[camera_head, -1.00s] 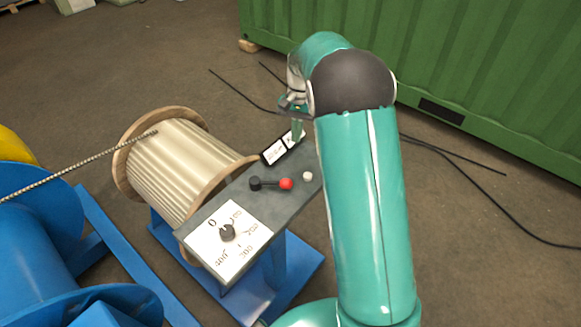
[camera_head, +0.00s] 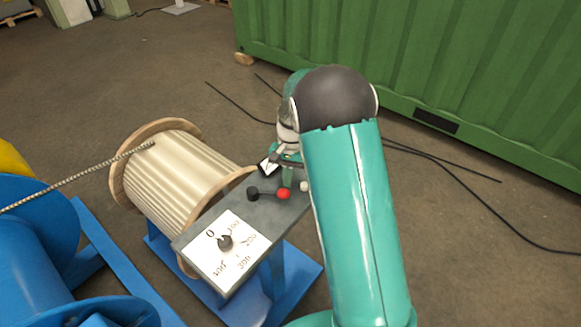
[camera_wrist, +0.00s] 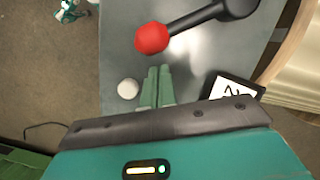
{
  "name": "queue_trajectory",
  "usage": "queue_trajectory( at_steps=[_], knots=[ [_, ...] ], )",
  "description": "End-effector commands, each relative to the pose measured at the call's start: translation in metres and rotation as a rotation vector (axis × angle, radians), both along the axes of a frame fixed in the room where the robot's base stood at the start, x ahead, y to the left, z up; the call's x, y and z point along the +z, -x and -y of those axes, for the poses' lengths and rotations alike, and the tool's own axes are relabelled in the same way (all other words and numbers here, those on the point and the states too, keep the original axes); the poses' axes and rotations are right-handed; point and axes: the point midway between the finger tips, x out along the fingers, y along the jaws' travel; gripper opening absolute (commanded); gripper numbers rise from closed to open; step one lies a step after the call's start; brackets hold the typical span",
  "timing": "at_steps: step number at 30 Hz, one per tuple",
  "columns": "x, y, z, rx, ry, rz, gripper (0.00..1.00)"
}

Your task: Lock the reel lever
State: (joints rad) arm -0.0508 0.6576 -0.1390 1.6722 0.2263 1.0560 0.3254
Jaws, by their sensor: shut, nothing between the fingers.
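The reel lever is a short black arm (camera_wrist: 195,18) with a red ball knob (camera_wrist: 152,38) at its end and a black pivot (camera_head: 253,194). In the head view the red knob (camera_head: 284,194) lies to the right of the pivot, on the grey panel (camera_head: 190,243). My gripper (camera_wrist: 158,70) is shut and empty, its green fingertips just short of the red knob in the wrist view, with a visible gap. In the head view the fingers (camera_head: 288,177) show just behind the knob, and my arm hides part of the panel's right end.
A white ball knob (camera_wrist: 128,89) stands close beside my fingers. A black-framed label (camera_wrist: 232,92) is on their other side. A dial (camera_head: 225,242) sits at the panel's near end. A wooden reel (camera_head: 175,170) stands to the left; a green container (camera_head: 420,60) stands behind.

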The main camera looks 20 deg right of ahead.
Motion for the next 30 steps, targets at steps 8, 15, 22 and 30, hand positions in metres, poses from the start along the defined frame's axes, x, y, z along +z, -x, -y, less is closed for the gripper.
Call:
queue_trajectory(
  at_steps=[8, 15, 22, 30],
  knots=[
    [0.002, 0.01, -0.005, -0.001, 0.0, 0.0, 0.0],
    [0.002, 0.009, -0.005, -0.003, 0.001, 0.0, 0.0],
    [0.002, 0.013, -0.004, -0.038, 0.0, 0.0, 0.0],
    [0.002, 0.017, -0.004, -0.074, 0.0, 0.0, 0.0]
  ],
)
